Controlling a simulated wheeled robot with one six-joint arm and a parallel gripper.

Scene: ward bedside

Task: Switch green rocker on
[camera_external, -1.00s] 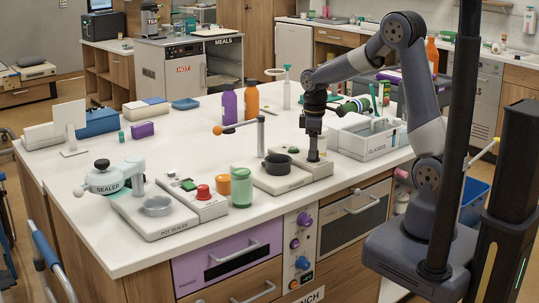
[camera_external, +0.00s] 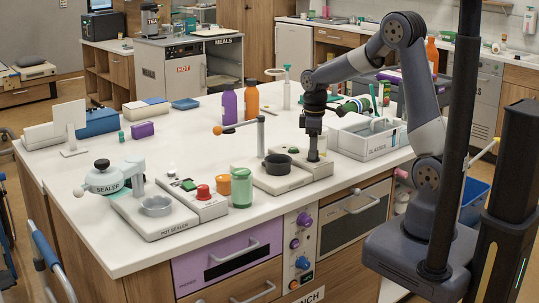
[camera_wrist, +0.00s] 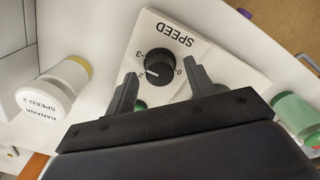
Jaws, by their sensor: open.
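A green rocker (camera_external: 188,184) shows on the grey-white box with a red button on the near counter in the external view. My gripper (camera_external: 313,157) points down, well to its right, low over the right part of a white device (camera_external: 288,185). In the wrist view my gripper (camera_wrist: 160,73) is open. Its fingers stand on either side of a black dial (camera_wrist: 160,69) marked SPEED on a white plate. I cannot tell whether the fingers touch it. Small green patches show behind the fingers; the gripper hides most of that part, so I cannot tell what they are.
A black dish (camera_external: 278,163) sits on the same device. A green jar (camera_external: 242,188) and an orange jar (camera_external: 215,187) stand between the device and the rocker box. A red button (camera_external: 203,192) is beside the rocker. A white tray (camera_external: 365,145) stands right of my gripper.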

